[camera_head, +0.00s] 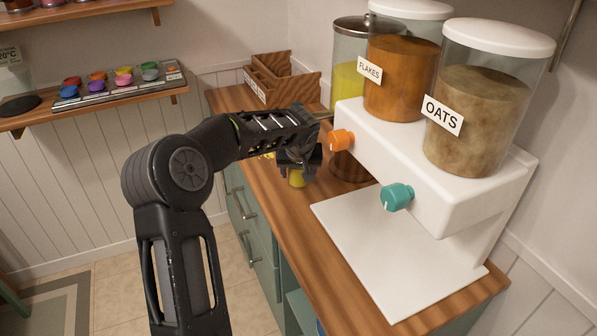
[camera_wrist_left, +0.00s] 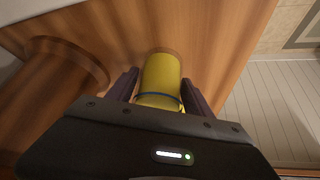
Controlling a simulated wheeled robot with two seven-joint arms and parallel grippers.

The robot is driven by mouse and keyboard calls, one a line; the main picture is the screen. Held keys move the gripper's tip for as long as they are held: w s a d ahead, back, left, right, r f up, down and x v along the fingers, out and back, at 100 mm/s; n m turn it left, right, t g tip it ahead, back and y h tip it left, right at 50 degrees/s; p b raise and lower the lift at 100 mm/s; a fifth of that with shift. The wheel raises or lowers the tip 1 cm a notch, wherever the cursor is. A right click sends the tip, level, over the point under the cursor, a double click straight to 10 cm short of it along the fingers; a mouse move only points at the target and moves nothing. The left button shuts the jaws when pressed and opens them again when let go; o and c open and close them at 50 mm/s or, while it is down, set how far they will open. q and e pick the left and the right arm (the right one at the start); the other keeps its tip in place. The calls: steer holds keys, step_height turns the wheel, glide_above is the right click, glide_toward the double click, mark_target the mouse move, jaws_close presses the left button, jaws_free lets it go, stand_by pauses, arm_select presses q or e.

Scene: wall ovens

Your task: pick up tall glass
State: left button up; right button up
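The tall glass looks like a yellow cylinder with a blue ring in the left wrist view (camera_wrist_left: 160,78). It stands upright on the wooden counter. In the head view only a yellow lower part (camera_head: 297,178) shows under my left gripper (camera_head: 300,160), which hides the rest. In the left wrist view the two dark fingers of my left gripper (camera_wrist_left: 160,92) are on either side of the glass, with a narrow gap seeming to show, so it looks open around it. My right gripper is not in view.
A white dispenser (camera_head: 440,215) with flakes and oats containers stands close on the right. A wooden box (camera_head: 280,75) stands at the back. The counter (camera_head: 290,235) is bare in front.

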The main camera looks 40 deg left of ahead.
arm_select(q)
steer(key=c, duration=1.2)
jaws_close()
steer(key=shift+r, duration=0.25)
